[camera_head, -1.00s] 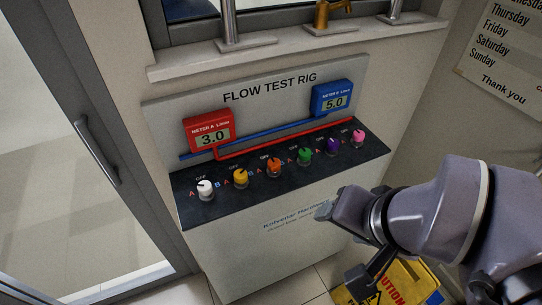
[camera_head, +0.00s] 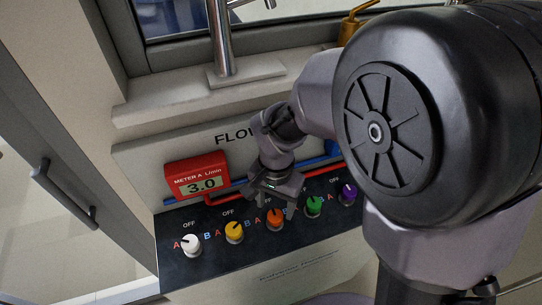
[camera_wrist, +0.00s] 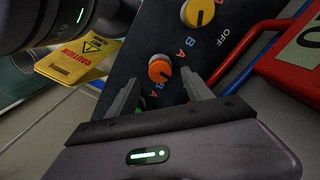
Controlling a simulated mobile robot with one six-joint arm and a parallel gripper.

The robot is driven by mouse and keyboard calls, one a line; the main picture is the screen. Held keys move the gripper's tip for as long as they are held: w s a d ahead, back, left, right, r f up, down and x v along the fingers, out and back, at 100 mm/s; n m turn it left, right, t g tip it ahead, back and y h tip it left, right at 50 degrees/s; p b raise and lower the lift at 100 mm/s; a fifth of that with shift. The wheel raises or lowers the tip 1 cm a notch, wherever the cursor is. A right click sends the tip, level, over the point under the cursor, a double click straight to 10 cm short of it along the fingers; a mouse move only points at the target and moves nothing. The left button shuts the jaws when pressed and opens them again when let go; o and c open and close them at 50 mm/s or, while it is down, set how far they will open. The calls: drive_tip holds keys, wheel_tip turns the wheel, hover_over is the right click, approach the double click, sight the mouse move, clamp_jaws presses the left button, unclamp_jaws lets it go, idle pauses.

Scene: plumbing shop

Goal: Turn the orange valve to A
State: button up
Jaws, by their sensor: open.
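The orange valve (camera_head: 275,219) is a round knob on the dark sloped panel (camera_head: 181,262), between the yellow and green knobs. In the wrist view the orange valve (camera_wrist: 160,69) shows between my open fingers, near their tips. Its dark pointer mark seems to lie between its A and B letters, on the OFF side. My gripper (camera_head: 270,198) is open and empty, just above and behind the orange valve in the head view; its fingers (camera_wrist: 160,84) also show in the wrist view. I cannot tell whether they touch the knob. The valve's OFF label is hidden.
White (camera_head: 190,244), yellow (camera_head: 234,231), green (camera_head: 314,206) and purple (camera_head: 347,193) knobs stand in the same row. Red meter A (camera_head: 196,178) reads 3.0. Red and blue pipes run behind. My arm covers the right side. A yellow caution sign (camera_wrist: 82,57) stands on the floor.

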sight(275, 215)
wheel_tip(275, 215, down, 4)
drive_tip(key=shift+f+b, duration=0.2)
drive_tip(key=shift+b, duration=0.35)
drive_tip(key=shift+c, duration=0.2)
clamp_jaws()
drive_tip(key=n+p, duration=0.1)
drive_tip(key=n, duration=0.4)
drive_tip(key=shift+r+n+p, duration=0.1)
drive_tip(key=shift+n+p, duration=0.25)
drive_tip(key=shift+n, duration=0.05)
drive_tip(key=n+p, duration=0.1)
drive_tip(key=n, duration=0.4)
drive_tip(key=shift+n+p, duration=0.3)
drive_tip(key=shift+n, duration=0.4)
